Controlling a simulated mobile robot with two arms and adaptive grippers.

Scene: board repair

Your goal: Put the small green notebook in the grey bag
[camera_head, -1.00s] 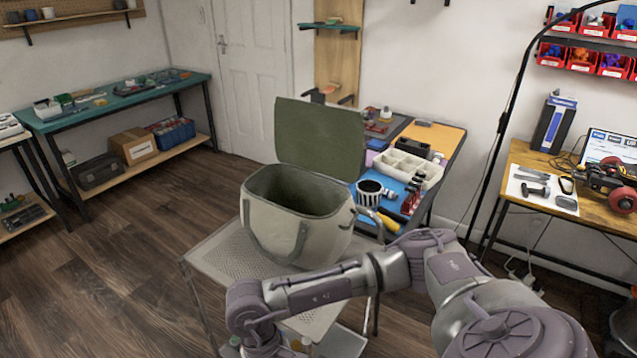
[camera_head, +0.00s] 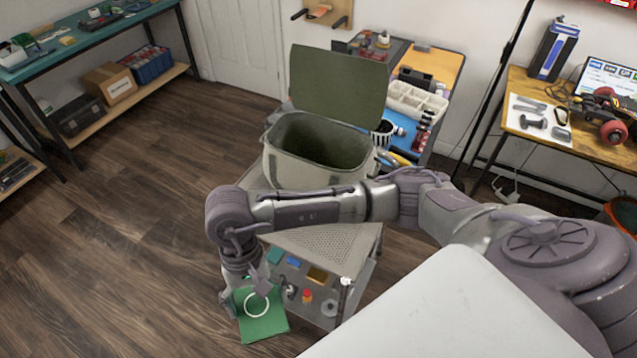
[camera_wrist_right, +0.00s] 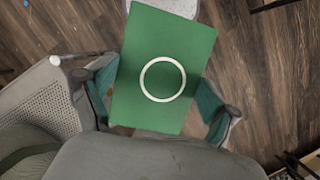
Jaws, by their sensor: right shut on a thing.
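The green notebook (camera_head: 265,326), a flat green rectangle with a white ring mark, hangs below my right gripper (camera_head: 250,292) in the head view, in front of the trolley and above the floor. In the right wrist view the notebook (camera_wrist_right: 160,35) lies between the fingers of my right gripper (camera_wrist_right: 158,100), which is shut on it. The grey bag (camera_head: 290,172) stands upright on the trolley, its dark green-lined lid (camera_head: 337,85) raised and its mouth open. My right forearm crosses in front of its lower part. My left gripper is not in view.
The trolley's perforated grey top (camera_head: 335,245) is bare in front of the bag. Several small items lie on its lower shelf, including a red-capped one (camera_head: 307,296). Behind stands a workbench with a white organizer (camera_head: 415,102). Open wooden floor (camera_head: 120,240) lies to the left.

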